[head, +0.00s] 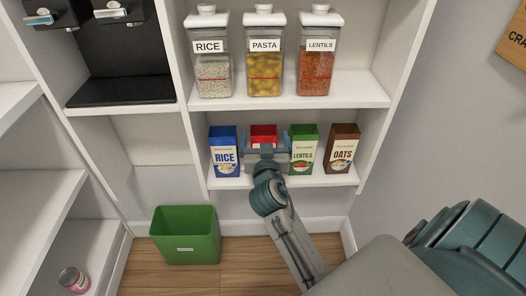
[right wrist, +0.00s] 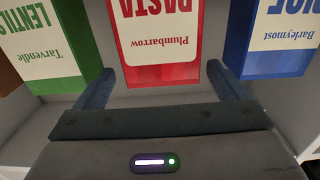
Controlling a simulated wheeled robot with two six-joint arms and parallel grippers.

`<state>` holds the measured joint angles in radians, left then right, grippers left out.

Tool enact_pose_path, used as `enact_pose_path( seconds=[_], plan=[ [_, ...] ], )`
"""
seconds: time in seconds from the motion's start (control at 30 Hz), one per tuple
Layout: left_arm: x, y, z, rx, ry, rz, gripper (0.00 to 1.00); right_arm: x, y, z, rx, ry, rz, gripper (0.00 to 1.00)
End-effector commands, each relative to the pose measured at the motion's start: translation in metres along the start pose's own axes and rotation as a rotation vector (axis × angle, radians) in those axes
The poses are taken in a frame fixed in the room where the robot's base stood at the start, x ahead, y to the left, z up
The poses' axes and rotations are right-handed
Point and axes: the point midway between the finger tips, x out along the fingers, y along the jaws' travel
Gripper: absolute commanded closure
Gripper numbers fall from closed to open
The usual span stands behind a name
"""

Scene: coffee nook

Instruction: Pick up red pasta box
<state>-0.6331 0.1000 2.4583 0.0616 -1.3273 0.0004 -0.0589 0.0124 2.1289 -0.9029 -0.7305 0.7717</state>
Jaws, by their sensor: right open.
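The red pasta box (head: 264,131) stands on the lower shelf between the blue rice box (head: 223,150) and the green lentils box (head: 304,148). My right gripper (head: 266,148) is in front of it and hides most of its front in the head view. In the right wrist view the pasta box (right wrist: 157,45) appears upside down, with an open finger to either side of its near end. My right gripper (right wrist: 160,90) is open and empty. I cannot tell how far the fingers reach along the box. My left gripper is not in view.
A brown oats box (head: 342,147) stands right of the lentils box. Rice, pasta and lentils jars (head: 264,62) stand on the shelf above (head: 350,92). A green bin (head: 186,236) is on the floor. A small jar (head: 73,280) sits at lower left.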

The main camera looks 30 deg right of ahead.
Motion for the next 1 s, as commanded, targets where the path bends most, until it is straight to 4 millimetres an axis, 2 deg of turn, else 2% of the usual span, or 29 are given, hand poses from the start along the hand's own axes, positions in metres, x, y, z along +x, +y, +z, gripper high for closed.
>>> enact_pose_path(
  seconds=[0.3, 0.4, 0.63, 0.9, 0.97, 1.0],
  plan=[
    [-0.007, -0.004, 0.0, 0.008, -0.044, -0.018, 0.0, 0.043, -0.003, 0.002, -0.003, 0.001, -0.001, 0.06],
    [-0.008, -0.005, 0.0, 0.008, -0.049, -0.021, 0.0, 0.05, -0.003, 0.002, -0.002, 0.001, 0.0, 0.06],
    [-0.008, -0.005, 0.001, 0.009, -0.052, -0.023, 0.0, 0.05, -0.003, 0.003, 0.0, 0.0, -0.001, 0.06],
    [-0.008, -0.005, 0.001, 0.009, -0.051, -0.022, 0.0, 0.05, -0.003, 0.003, -0.001, 0.0, -0.001, 0.59],
    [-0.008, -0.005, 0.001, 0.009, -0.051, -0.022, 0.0, 0.05, -0.003, 0.003, -0.001, 0.0, -0.001, 0.71],
    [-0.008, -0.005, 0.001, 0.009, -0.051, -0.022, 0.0, 0.05, -0.003, 0.002, 0.0, 0.001, -0.001, 0.74]
  ],
)
